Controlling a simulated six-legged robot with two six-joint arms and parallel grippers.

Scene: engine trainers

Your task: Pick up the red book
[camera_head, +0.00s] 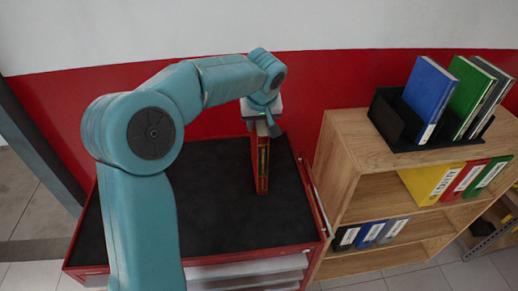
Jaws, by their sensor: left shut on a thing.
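My left arm comes in from the lower left and reaches over the red tool cabinet (215,259). My left gripper (262,128) points down and is shut on the upper end of a narrow upright book (263,168) with red edges and a dark, yellowish middle. The book stands upright in the grip over the black cabinet top (215,185). I cannot tell whether its lower end touches the top. Another red book (467,178) leans among the binders on the shelf at the right. My right gripper is not in view.
A wooden shelf (352,150) stands right of the cabinet. On it a black rack (390,122) holds a blue book (429,92), a green book (466,95) and a dark one. Yellow and green binders and several smaller ones fill lower shelves. A red and white wall stands behind.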

